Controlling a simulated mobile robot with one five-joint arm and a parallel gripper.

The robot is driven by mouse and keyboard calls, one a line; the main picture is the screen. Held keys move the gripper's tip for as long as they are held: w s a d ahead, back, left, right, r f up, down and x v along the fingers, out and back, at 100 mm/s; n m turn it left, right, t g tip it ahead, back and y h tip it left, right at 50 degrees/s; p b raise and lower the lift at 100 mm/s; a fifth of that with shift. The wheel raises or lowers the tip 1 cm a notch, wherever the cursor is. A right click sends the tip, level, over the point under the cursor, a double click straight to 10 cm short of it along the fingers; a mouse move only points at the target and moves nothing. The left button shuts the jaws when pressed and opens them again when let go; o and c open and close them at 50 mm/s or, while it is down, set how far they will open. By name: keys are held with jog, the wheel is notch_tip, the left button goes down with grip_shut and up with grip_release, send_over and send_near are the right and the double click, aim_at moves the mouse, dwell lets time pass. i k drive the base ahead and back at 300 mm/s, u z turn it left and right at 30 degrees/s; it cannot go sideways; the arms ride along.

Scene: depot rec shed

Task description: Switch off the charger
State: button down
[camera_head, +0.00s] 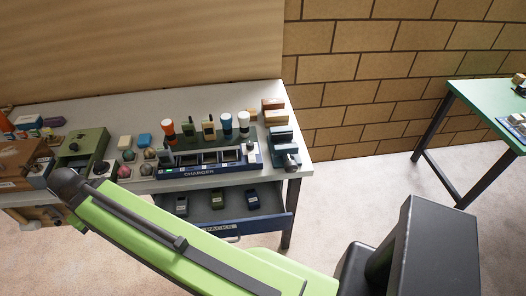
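The charger (215,169) is a long dark blue unit with a front strip lettered CHARGER. It sits near the front edge of the grey workbench (300,163). It has a row of dark bays, and a small pale part (250,148) stands at its right end. I cannot tell whether that part is a switch or which way it is set. My lime green arm reaches from the lower right to the upper left, in front of the bench. My gripper cannot be made out; the arm's visible end is a dark joint left of the charger.
Several tools with coloured tops (226,122) stand behind the charger. An open blue drawer (262,224) below holds several packs. A green box (82,146) and a brown case (18,160) stand left. A dark clamp-like object (285,148) sits right. A green table (480,97) stands far right.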

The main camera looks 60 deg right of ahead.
aim_at(251, 156)
jog(key=z, duration=0.9)
jog(key=k, duration=1.35)
jog(key=u, duration=0.35)
jog(key=i, duration=1)
